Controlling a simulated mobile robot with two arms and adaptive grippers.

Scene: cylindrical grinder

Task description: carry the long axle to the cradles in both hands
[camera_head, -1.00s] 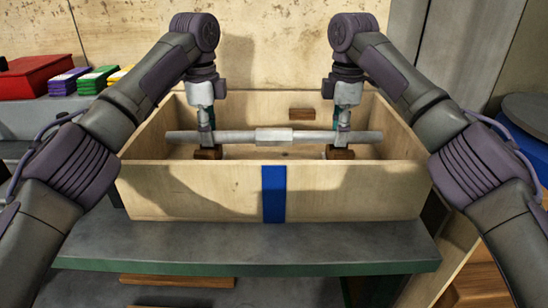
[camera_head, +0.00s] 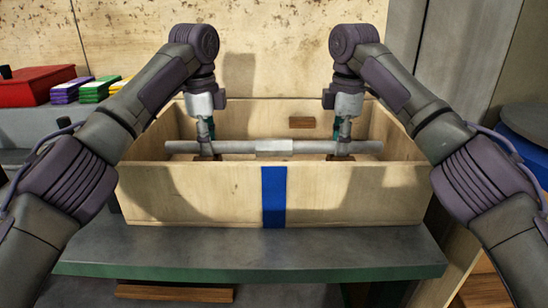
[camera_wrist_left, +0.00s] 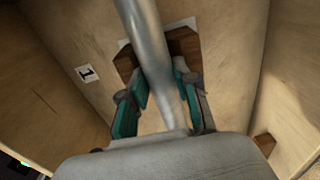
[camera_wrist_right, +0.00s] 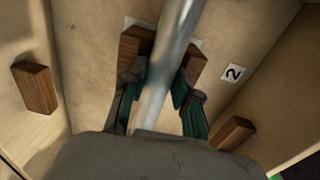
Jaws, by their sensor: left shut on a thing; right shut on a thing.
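The long grey axle (camera_head: 240,147), with a thicker collar at its middle, lies level across the inside of the open wooden box (camera_head: 345,195). My left gripper (camera_head: 205,147) is shut on the axle left of the collar, and my right gripper (camera_head: 343,147) is shut on it right of the collar. Brown wooden cradles stand on the box floor under the axle. The left cradle (camera_wrist_left: 185,43) shows on both sides of the axle in the left wrist view, the right cradle (camera_wrist_right: 136,42) likewise in the right wrist view. I cannot tell whether the axle touches them.
The box's front wall has a blue stripe (camera_head: 274,195) and stands on a grey bench (camera_head: 250,250). Small wooden blocks (camera_wrist_right: 36,88) are fixed inside its walls. Labels (camera_wrist_right: 232,72) lie by the cradles. A red box (camera_head: 35,84) and coloured stacks stand at the left.

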